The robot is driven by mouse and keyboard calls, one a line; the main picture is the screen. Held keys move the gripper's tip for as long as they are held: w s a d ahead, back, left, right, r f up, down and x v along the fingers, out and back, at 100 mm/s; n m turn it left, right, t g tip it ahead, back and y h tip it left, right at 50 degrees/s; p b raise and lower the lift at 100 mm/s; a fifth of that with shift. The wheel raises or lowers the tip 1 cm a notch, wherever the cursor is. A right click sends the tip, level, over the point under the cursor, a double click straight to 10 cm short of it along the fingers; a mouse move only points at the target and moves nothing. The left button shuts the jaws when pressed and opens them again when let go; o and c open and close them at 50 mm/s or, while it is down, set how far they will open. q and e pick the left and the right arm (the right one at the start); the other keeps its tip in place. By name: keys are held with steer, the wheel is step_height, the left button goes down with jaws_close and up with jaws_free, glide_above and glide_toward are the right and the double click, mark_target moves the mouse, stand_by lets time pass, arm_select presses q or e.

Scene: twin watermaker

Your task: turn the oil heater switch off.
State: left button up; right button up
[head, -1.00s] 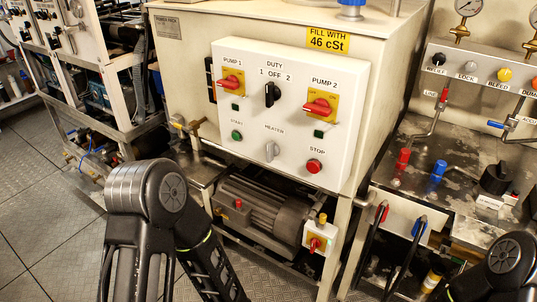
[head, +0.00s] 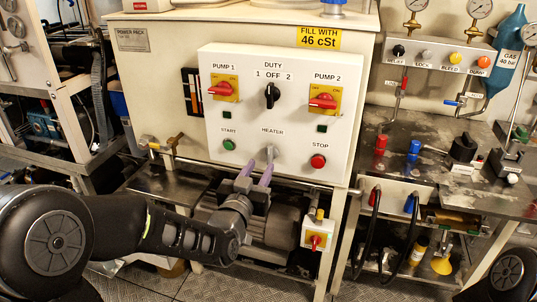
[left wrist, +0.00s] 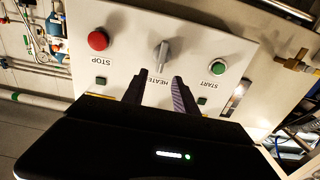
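The heater switch is a small grey knob under the HEATER label, low in the middle of the white control panel (head: 290,90). In the left wrist view, which is upside down, the grey heater switch (left wrist: 162,56) shows clearly, its handle close to vertical in the picture. My left gripper (head: 259,165) is open, its two purple fingers pointing at the panel just below the switch. In the left wrist view the left gripper (left wrist: 159,76) has its fingers apart, with the switch just beyond the gap between them. I cannot tell any contact. My right gripper is not in view.
Close by are the green START button (head: 229,144) and the red STOP button (head: 318,161). Above are the black DUTY knob (head: 271,95) and two red pump switches. A motor (head: 283,222) and a red-yellow switch box (head: 317,236) sit below the panel.

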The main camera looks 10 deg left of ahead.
mark_target(269, 152)
arm_select(q)
steer(key=shift+w+d+p, duration=0.2)
steer(key=shift+w+p, duration=0.2)
steer(key=shift+w, duration=3.5)
jaws_close()
